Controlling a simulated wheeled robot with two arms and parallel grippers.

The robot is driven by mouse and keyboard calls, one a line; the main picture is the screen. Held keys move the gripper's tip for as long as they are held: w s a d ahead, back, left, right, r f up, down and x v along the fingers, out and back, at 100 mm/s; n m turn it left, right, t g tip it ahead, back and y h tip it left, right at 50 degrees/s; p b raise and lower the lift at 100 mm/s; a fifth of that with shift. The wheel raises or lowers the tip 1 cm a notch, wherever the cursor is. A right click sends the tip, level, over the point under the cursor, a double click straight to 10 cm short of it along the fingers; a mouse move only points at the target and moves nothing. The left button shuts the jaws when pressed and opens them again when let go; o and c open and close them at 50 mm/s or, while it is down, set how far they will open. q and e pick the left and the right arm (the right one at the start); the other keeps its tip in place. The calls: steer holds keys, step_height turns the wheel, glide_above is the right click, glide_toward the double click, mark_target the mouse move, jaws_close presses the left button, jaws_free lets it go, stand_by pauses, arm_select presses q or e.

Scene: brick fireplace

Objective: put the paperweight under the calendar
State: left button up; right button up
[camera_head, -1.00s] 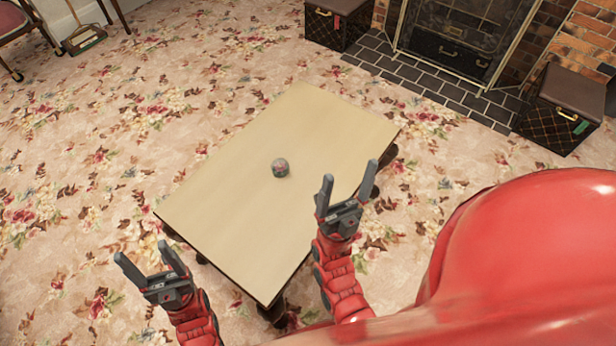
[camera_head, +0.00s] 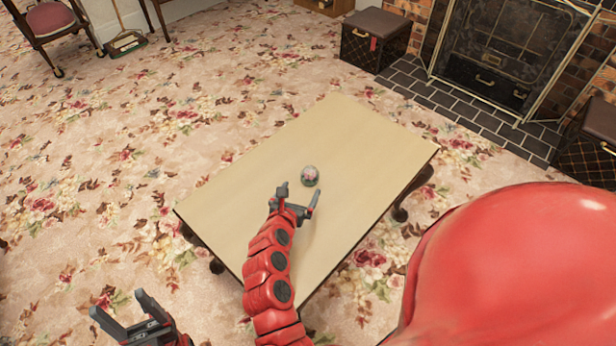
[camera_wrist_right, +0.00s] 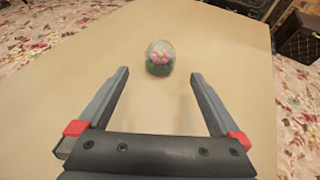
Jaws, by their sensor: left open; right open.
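The paperweight (camera_head: 310,176) is a small glassy ball with pink inside, standing alone on the pale wooden table (camera_head: 345,130). In the right wrist view the paperweight (camera_wrist_right: 160,58) is ahead of the open fingers, near the middle between them. My right gripper (camera_head: 299,192) is open and empty over the table, close to the paperweight on its near side; whether a finger touches it I cannot tell. My left gripper (camera_head: 117,309) is open and empty above the carpet at the lower left. No calendar is visible in these views.
Dark boxes (camera_head: 374,38) stand by the brick fireplace at the top right, with a metal fire screen (camera_head: 500,50). A chair (camera_head: 55,30) and a dustpan (camera_head: 126,42) are at the top left. The rest of the tabletop is bare.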

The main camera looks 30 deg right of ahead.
mark_target(308, 178)
steer(key=x, duration=0.5)
steer(key=b+x, duration=0.1)
steer(key=x, duration=0.4)
steer(key=shift+w+d+r, duration=0.1)
steer(key=shift+d, duration=0.05)
jaws_close()
